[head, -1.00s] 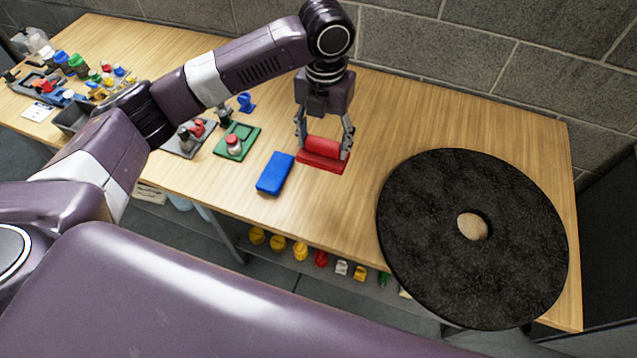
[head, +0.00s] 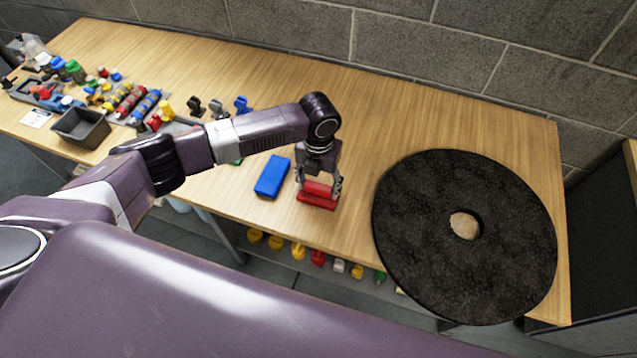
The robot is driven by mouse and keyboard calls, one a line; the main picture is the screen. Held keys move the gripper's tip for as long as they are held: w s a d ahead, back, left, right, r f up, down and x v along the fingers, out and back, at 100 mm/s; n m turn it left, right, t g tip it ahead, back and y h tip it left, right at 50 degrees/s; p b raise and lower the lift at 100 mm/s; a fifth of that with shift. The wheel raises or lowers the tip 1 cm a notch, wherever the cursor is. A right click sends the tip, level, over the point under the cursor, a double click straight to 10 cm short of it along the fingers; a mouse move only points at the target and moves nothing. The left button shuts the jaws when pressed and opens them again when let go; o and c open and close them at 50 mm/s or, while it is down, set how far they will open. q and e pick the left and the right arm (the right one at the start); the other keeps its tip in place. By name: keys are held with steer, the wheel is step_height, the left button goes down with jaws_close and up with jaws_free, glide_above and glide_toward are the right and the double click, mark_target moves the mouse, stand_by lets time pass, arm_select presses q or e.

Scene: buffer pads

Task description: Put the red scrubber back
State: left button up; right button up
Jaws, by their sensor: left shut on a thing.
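The red scrubber (head: 317,200), a flat red base with a raised red handle, is at the middle of the wooden table, right of a blue block. My left gripper (head: 319,185) comes down on it from above and is shut on its handle, with one finger at each end. The scrubber is low over the table or on it; I cannot tell whether it touches. My right gripper is not in view.
The blue block (head: 272,176) lies close to the left of the scrubber. A large black round pad (head: 490,265) covers the table's right end. A dark bin (head: 82,128) and several small parts stand at the left. The wood behind the gripper is clear.

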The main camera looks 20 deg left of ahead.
mark_target(319, 186)
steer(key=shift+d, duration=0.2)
arm_select(q)
steer(key=shift+f, duration=0.1)
steer(key=o, duration=1)
steer(key=shift+o, duration=0.2)
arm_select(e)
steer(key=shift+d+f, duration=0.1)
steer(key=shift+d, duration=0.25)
arm_select(q)
steer(key=shift+r, duration=0.6)
step_height(319, 186, up, 11)
steer(key=b, duration=0.3)
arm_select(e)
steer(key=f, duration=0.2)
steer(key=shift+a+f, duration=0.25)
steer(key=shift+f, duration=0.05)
arm_select(q)
steer(key=shift+d, duration=0.1)
